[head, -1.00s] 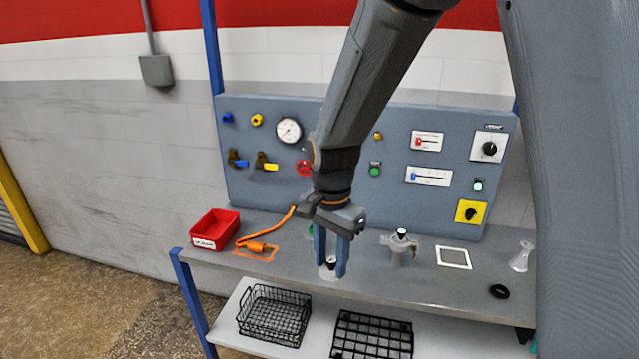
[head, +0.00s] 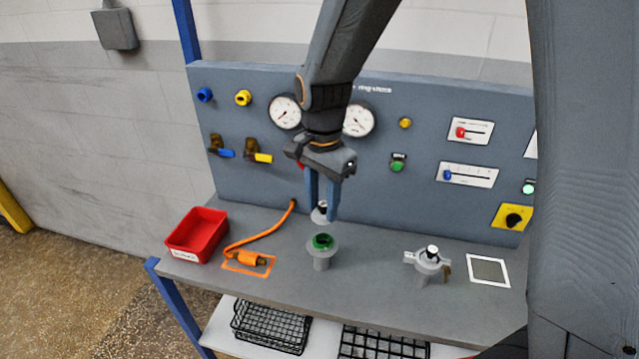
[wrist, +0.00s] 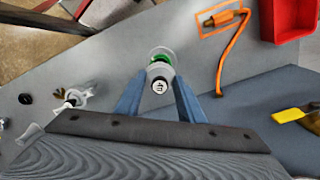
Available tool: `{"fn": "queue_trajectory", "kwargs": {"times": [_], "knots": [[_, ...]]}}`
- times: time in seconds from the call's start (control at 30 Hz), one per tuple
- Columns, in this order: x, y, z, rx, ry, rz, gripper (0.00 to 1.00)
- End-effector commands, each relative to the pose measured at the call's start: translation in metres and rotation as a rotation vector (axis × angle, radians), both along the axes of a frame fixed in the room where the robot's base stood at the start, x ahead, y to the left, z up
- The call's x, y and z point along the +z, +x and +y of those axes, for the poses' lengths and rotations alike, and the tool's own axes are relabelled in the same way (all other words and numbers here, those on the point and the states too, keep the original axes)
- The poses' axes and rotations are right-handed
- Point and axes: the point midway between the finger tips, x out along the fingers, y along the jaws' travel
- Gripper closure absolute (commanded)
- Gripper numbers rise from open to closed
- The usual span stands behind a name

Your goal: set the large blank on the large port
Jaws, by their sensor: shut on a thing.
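The large blank (head: 319,213) is a pale grey disc with a dark-topped knob. My gripper (head: 322,207) is shut on its knob and holds it clear of the bench. The large port (head: 321,258) is a grey flanged stub with a green ring on top, standing on the bench. In the head view the blank appears just above the port in the picture, apart from it. In the wrist view the blank (wrist: 159,77) between the blue fingers (wrist: 157,84) partly covers the port with its green ring (wrist: 161,56).
A second port with a clamp (head: 428,264) stands to the right, beside a white-framed square (head: 488,270). An orange cable with a plug (head: 248,259) and a red bin (head: 197,234) lie left. The panel (head: 240,185) with gauges and valves rises behind.

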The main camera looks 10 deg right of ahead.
Motion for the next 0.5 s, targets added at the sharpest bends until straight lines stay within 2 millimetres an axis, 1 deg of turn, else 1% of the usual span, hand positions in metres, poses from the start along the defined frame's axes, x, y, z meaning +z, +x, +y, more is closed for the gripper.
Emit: {"fn": "queue_trajectory", "kwargs": {"times": [0.27, 0.5], "knots": [[-0.003, 0.000, -0.001, -0.001, 0.000, 0.000, 1.00], [-0.012, 0.000, 0.001, 0.002, 0.001, -0.001, 1.00]]}}
